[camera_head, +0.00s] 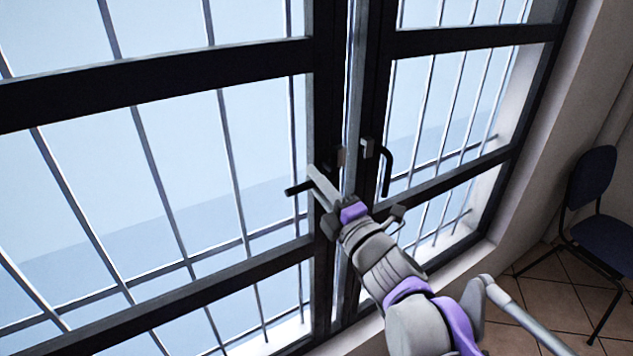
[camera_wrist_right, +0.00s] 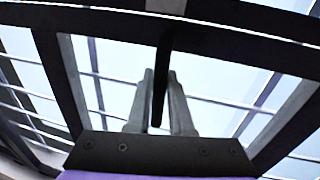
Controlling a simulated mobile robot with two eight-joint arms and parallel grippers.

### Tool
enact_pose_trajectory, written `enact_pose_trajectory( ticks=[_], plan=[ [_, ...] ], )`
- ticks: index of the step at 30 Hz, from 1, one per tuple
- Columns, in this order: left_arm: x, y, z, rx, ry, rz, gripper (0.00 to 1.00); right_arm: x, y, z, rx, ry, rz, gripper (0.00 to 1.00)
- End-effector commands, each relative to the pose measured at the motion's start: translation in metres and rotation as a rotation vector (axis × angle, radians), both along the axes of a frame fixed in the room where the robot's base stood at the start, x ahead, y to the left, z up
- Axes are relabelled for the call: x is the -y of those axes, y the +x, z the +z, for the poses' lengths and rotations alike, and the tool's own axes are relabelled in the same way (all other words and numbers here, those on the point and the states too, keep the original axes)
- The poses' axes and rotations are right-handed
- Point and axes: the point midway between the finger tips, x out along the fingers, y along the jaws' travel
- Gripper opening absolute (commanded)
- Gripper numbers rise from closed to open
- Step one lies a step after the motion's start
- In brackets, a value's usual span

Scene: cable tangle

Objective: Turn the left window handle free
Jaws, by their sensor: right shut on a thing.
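The left window handle (camera_head: 297,188) is black, and its free end points left, roughly level, in the head view. In the right wrist view the same handle (camera_wrist_right: 161,72) is a dark bar running between the two grey fingers. My right gripper (camera_head: 317,186) is shut on this handle, and its fingers hide part of it. The gripper also shows in the right wrist view (camera_wrist_right: 160,95). The right window handle (camera_head: 387,170) is black and hangs down on the other sash, apart from the gripper. My left gripper is out of view.
Dark window frames (camera_head: 170,85) with cross bars surround the handles, and pale bars (camera_head: 232,165) stand behind the glass. A dark blue chair (camera_head: 598,215) stands on the tiled floor (camera_head: 548,285) at the right. The floor between chair and window is clear.

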Motion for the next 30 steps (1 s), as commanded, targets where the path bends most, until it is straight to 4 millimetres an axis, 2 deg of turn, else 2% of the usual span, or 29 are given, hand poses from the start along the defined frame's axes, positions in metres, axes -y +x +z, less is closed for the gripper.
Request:
enact_pose_trajectory(
  ticks=[19,20,24,30],
  plan=[
    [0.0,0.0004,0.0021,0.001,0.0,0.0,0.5,0.0002,0.0003,0.003,-0.029,0.042,0.0,0.0],
    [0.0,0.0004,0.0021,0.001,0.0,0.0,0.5,0.0002,0.0003,0.0031,-0.029,0.042,0.0,0.23],
    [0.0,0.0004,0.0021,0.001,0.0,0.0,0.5,0.0002,0.0003,0.0028,-0.029,0.041,0.0,0.48],
    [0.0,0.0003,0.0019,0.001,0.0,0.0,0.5,0.0,0.0002,0.0025,-0.029,0.04,0.0,0.5]
  ],
)
